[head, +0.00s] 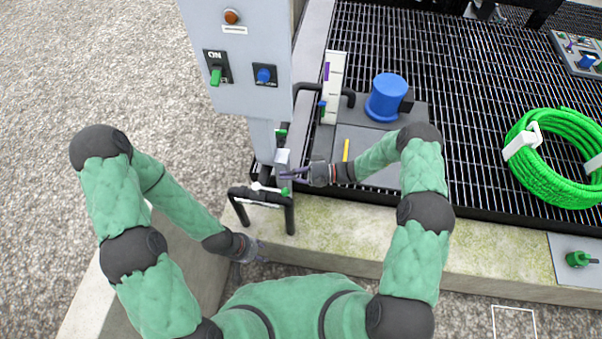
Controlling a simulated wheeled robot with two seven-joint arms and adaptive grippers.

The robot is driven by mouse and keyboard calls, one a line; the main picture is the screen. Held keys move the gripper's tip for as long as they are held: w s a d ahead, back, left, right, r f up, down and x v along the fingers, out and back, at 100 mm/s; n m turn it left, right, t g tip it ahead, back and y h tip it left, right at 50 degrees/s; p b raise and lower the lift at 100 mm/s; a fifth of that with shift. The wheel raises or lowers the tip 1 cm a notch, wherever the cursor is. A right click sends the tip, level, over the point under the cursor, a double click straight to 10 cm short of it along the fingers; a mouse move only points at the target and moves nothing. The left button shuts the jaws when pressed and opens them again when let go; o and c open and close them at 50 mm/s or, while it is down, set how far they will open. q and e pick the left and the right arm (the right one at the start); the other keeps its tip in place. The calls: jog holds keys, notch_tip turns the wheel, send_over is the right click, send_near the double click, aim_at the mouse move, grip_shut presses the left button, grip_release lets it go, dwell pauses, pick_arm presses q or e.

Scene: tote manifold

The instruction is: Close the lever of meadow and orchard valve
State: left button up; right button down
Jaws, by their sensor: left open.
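Small valve parts cluster at the foot of the grey cabinet: a green part (281,134), a pale block (282,156), and a white lever-like piece (262,187) by the dark pipe frame. I cannot read which is the meadow or orchard valve, nor how its lever stands. My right gripper (290,174) is just below the pale block, pointing left; whether it touches anything is unclear. Its fingers are too small to judge. My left gripper (257,257) is open, low in front of the concrete ledge, below the pipe frame, and appears empty.
The grey cabinet (235,60) with knobs stands above the valves. A dark pipe frame (291,215) rises in front. A blue motor-like cylinder (387,97) and a white gauge strip (333,88) stand right. A green hose coil (548,170) lies on the grating. Gravel on the left is clear.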

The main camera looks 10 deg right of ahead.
aim_at(271, 190)
jog(key=shift+s+a+r, duration=0.2)
jog(key=shift+s, duration=0.65)
jog(key=shift+s+a+r, duration=0.15)
jog(key=shift+s+a, duration=0.05)
jog(key=shift+s, duration=0.65)
jog(key=shift+s+m+t, duration=0.15)
jog(key=shift+m+t, duration=0.15)
jog(key=shift+t, duration=0.2)
